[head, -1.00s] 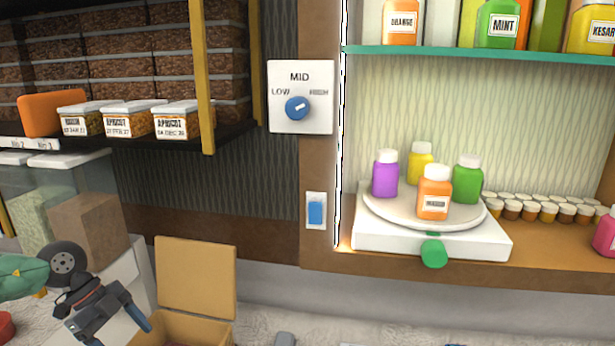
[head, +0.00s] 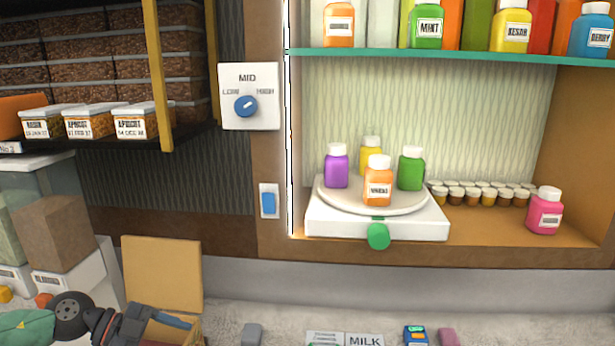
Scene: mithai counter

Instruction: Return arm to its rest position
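My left gripper (head: 172,328) is at the lower left, reaching in from the left edge in the head view. Its blue-tipped finger lies in front of the open cardboard box (head: 162,275). Only one finger shows clearly, so its opening cannot be judged. My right arm and gripper are not in view.
A turntable (head: 330,207) holds several coloured bottles in the lit shelf niche, with small jars (head: 485,197) and a pink bottle (head: 544,211) to the right. A dial panel (head: 249,96) and blue switch (head: 268,202) are on the post. Counter items, including a MILK label (head: 365,340), line the bottom edge.

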